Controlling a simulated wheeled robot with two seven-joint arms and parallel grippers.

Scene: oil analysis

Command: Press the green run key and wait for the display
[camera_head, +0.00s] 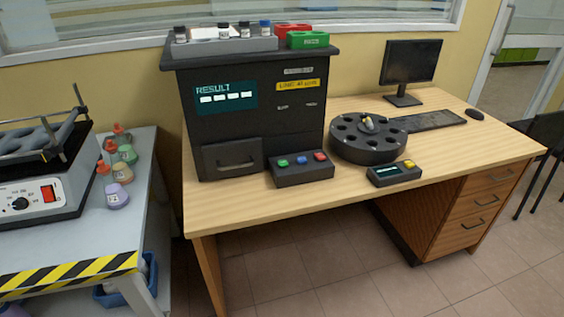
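The dark analyser (250,120) stands at the left end of the wooden desk. Its display (226,96) reads "RESULT" with a row of several white blocks below. A small dark key box (300,176) sits in front of it, with a green key (283,163), a blue key (302,160) and a red key (320,156). I cannot tell whether any key is pressed. A drawer with a handle (235,163) is at the analyser's lower left and looks shut. Neither of my grippers is in view.
A round dark carousel (368,150) and a small box with a screen and yellow key (393,174) stand right of the key box. A monitor (410,65) and keyboard (428,121) are behind. A shaker (40,150) and several bottles stand on the left table. The desk's front strip is clear.

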